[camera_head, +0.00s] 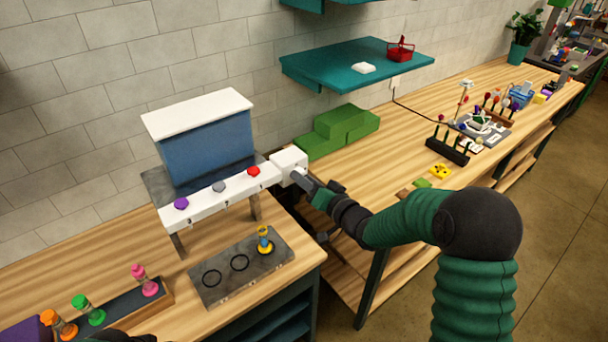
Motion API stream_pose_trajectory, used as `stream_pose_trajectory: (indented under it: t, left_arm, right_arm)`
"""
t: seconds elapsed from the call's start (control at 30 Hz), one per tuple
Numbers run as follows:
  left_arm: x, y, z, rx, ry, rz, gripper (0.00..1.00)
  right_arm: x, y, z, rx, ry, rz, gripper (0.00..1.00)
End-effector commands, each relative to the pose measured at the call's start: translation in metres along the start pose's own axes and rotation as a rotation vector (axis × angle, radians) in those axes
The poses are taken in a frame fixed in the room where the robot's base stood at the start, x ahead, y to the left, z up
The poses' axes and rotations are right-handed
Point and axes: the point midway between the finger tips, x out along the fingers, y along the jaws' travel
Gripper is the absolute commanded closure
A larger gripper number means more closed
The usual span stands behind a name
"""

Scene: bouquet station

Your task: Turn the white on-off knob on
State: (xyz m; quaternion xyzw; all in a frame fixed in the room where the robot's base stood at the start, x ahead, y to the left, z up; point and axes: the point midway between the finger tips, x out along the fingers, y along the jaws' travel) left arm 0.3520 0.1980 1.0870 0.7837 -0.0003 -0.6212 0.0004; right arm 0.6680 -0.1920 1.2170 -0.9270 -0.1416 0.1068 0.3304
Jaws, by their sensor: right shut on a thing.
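A white dispenser (230,187) with a blue tank stands on the wooden bench. A white box (288,160) sits at the right end of its front bar. My right gripper (299,177) reaches in from the right and is shut at the right side of this box. It appears to be shut on the white on-off knob, which is mostly hidden by the fingers, so its angle cannot be told. My left gripper is not in view; only a dark rounded piece shows at the bottom left edge.
Purple, grey and red knobs (253,171) line the dispenser's bar. Below lies a grey plate (222,284) with ring marks and a yellow-blue vial (264,240). Coloured vials (81,308) stand in a rack at lower left. Green blocks (338,131) lie behind the gripper, under a teal shelf (345,64).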

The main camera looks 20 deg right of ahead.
Motion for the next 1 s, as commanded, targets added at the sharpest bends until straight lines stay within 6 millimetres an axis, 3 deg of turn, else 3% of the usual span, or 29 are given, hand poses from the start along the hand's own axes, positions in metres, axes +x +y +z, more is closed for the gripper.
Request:
stream_pose_trajectory:
  t: [0.03, 0.77, 0.8, 0.93, 1.0]
  left_arm:
    - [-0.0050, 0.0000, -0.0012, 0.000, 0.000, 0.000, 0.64]
    - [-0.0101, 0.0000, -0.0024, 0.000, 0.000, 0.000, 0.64]
    - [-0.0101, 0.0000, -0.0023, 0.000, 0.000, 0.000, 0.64]
    - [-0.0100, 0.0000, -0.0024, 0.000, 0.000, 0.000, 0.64]
    - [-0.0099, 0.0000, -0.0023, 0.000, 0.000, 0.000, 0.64]
  right_arm:
    - [0.0002, -0.0026, -0.0100, 0.018, 0.015, -0.005, 1.00]
    - [0.0006, -0.0007, -0.0090, 0.097, 0.011, -0.012, 1.00]
    - [0.0007, -0.0008, -0.0090, 0.097, 0.011, -0.012, 0.62]
    - [0.0006, -0.0004, -0.0066, 0.097, 0.006, -0.011, 0.45]
    - [0.0005, -0.0003, -0.0054, 0.098, 0.004, -0.010, 0.45]
